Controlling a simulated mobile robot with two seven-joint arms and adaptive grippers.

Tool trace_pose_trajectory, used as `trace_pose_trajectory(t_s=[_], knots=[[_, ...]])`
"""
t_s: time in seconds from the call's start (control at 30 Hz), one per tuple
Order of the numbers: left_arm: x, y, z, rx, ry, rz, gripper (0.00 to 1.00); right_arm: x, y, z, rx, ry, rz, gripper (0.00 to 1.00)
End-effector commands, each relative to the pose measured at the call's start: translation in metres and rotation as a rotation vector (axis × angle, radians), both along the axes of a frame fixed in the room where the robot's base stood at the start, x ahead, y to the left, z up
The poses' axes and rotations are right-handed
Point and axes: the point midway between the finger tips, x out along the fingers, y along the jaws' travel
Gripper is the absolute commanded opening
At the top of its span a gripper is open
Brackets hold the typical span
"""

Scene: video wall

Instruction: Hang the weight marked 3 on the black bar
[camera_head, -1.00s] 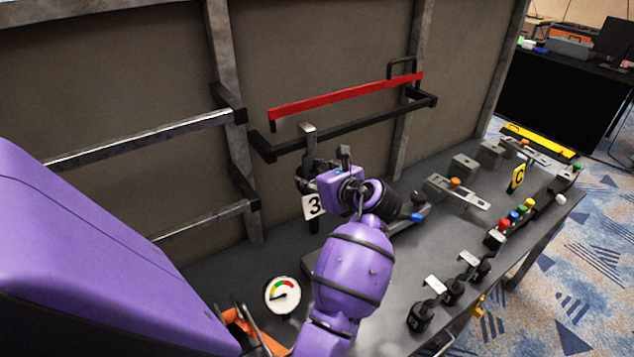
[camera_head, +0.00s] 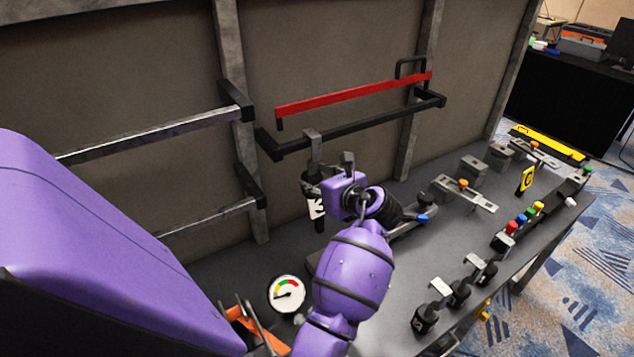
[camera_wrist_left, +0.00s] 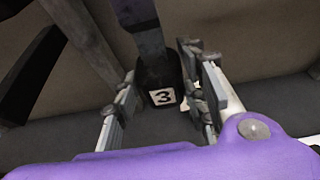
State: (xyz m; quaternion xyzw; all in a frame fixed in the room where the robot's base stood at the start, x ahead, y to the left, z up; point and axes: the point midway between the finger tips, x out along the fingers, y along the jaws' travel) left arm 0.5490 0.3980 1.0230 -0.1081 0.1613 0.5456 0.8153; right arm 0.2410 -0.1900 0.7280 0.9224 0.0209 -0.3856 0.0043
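The weight marked 3 (camera_head: 317,208) is dark, with a white label and a flat grey hook above it. It is upright at the black bar (camera_head: 360,128), with its hook top at the bar's height near the left end. I cannot tell whether the bar carries it. My left gripper (camera_head: 318,188) is at the weight, partly hiding its label. In the left wrist view, the weight (camera_wrist_left: 162,92) stands between the spread fingers (camera_wrist_left: 163,102), with visible gaps at its sides. My right gripper is out of view.
A red bar (camera_head: 355,94) runs just above the black bar. Grey bars (camera_head: 150,137) are on the left.

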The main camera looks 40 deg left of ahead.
Motion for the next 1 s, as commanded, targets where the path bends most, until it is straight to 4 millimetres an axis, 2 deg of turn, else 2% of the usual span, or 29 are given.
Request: trace_pose_trajectory(t_s=[0.03, 0.13, 0.17, 0.4, 0.57, 1.0], knots=[[0.001, 0.000, 0.004, 0.004, -0.007, -0.001, 0.46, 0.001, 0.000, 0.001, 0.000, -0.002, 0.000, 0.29], [0.001, 0.000, 0.003, 0.002, -0.005, -0.001, 0.59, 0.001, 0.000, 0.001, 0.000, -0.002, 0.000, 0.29], [0.001, 0.000, 0.003, 0.001, -0.004, -0.001, 0.60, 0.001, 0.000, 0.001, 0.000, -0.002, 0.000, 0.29], [-0.001, 0.000, -0.003, -0.005, 0.005, 0.001, 0.60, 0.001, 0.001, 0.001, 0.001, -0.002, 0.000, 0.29], [-0.003, -0.007, 0.001, -0.003, 0.002, 0.000, 0.60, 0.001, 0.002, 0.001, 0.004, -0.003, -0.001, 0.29], [-0.033, -0.081, 0.036, -0.003, -0.002, -0.002, 0.60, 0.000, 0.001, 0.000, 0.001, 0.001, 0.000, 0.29]])
